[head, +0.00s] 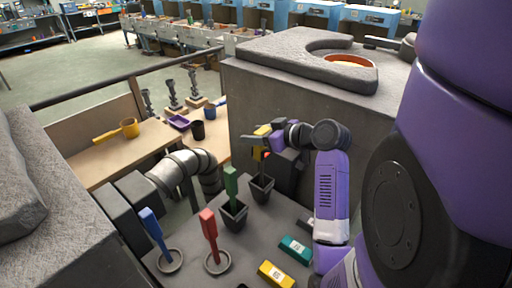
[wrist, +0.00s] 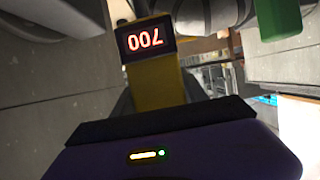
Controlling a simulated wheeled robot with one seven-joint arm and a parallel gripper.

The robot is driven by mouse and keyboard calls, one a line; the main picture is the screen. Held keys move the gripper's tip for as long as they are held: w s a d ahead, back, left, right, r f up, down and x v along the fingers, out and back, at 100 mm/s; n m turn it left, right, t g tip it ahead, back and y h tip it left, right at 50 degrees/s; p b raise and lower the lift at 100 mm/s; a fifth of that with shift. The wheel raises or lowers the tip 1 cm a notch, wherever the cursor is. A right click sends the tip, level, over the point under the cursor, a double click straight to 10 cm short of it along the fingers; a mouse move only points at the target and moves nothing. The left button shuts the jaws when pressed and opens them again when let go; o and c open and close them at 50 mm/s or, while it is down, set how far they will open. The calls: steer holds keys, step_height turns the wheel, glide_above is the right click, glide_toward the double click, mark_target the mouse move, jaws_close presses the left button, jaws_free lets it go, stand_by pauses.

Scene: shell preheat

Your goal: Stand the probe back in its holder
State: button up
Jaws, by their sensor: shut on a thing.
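My gripper (head: 263,141) is shut on a yellow probe (head: 257,153), which it holds roughly upright. A dark square holder (head: 262,189) stands on the grey bench just below the probe in the head view. I cannot tell whether the probe's lower end is above or inside it. A green probe (head: 231,183) stands in a similar holder (head: 233,216) to the left.
A blue probe (head: 153,229) and a red probe (head: 209,226) stand in round dishes at the front left. A teal block (head: 295,249) and a yellow block (head: 276,274) lie at the front right. A jointed grey pipe (head: 184,170) is left; a big grey block (head: 290,95) stands behind.

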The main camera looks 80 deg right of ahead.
steer(key=shift+f, duration=2.45)
steer(key=shift+f, duration=0.15)
steer(key=o, duration=1.4)
steer(key=shift+s+r, duration=0.15)
steer(key=shift+r, duration=0.05)
steer(key=b+v, duration=0.1)
steer(key=v, duration=1)
steer(key=shift+s+a+r, duration=0.15)
steer(key=shift+s+a, duration=0.05)
steer(key=shift+s, duration=0.05)
